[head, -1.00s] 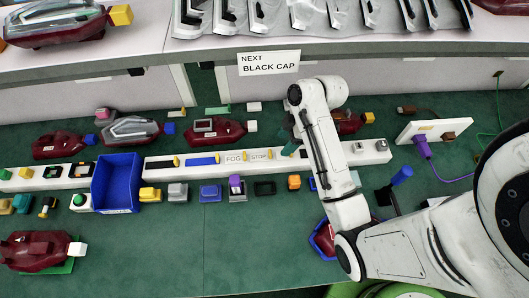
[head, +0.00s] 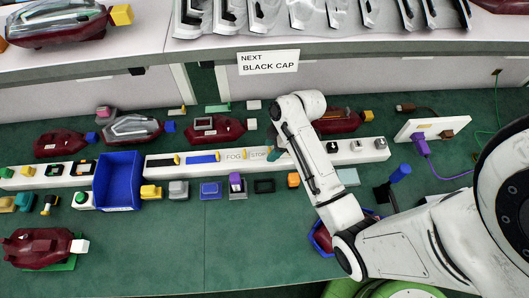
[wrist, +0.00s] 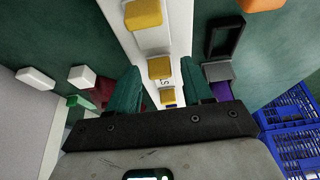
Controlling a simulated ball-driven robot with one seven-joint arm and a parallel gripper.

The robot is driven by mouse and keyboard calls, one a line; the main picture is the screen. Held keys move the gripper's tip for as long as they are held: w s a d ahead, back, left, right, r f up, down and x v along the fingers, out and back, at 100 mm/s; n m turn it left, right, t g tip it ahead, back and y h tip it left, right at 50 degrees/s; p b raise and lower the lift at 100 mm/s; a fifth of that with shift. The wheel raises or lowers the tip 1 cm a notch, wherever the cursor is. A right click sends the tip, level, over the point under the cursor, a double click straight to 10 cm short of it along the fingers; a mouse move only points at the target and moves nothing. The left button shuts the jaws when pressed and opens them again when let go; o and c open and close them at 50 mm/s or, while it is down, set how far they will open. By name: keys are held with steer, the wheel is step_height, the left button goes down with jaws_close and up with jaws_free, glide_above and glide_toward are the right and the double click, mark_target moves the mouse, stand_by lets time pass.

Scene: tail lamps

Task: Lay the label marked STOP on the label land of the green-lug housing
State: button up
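The STOP label (head: 257,155) lies flat on the long white rail, right of the FOG label (head: 235,156); its right end is hidden by my gripper. My gripper (head: 276,152) is over the rail at the label's right end. Its green fingers (wrist: 160,84) are open, one on each side of the rail, with nothing held. Several dark red housings stand about, one with a white lug (head: 251,124). I cannot make out a green lug on any.
The white rail (head: 210,170) runs across the bench with labels, yellow tabs and a blue bin (head: 118,182). Small coloured parts line its front, including a black frame (head: 264,186) and an orange block (head: 293,180). The green bench front (head: 200,250) is largely clear.

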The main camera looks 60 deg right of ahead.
jaws_close()
steer(key=shift+r, duration=0.1)
stand_by(0.3)
steer(key=shift+r, duration=0.6)
steer(key=s+a+r, duration=0.6)
steer(key=s+r, duration=0.5)
steer(key=s, duration=0.1)
steer(key=shift+s+r+p, duration=0.35)
steer(key=shift+p, duration=0.1)
